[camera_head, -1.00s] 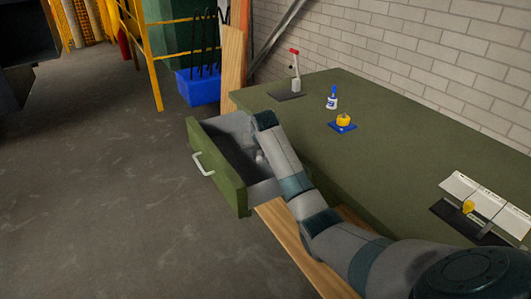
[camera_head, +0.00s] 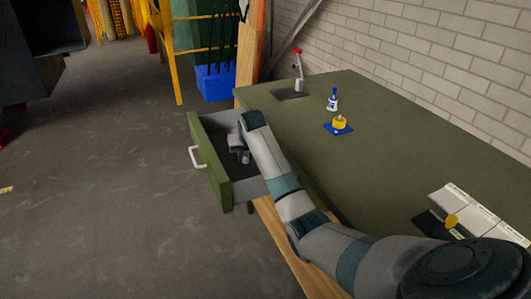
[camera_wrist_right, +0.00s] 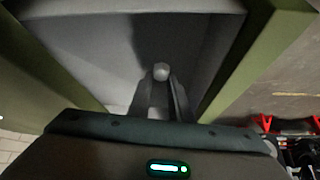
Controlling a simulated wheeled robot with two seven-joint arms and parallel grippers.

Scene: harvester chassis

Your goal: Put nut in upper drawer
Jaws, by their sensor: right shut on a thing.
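The upper drawer (camera_head: 224,178) stands pulled out from the green workbench, with a white handle on its green front. My right gripper (camera_head: 243,155) reaches down into the open drawer. In the right wrist view, the gripper (camera_wrist_right: 161,88) is shut on a small light-grey nut (camera_wrist_right: 161,71) at its fingertips. The drawer's grey inside (camera_wrist_right: 95,45) lies around and below the nut. I cannot tell whether the nut touches the drawer floor. My left gripper is not in view.
White boxes (camera_head: 470,212) lie at the right. The floor left of the drawer is clear.

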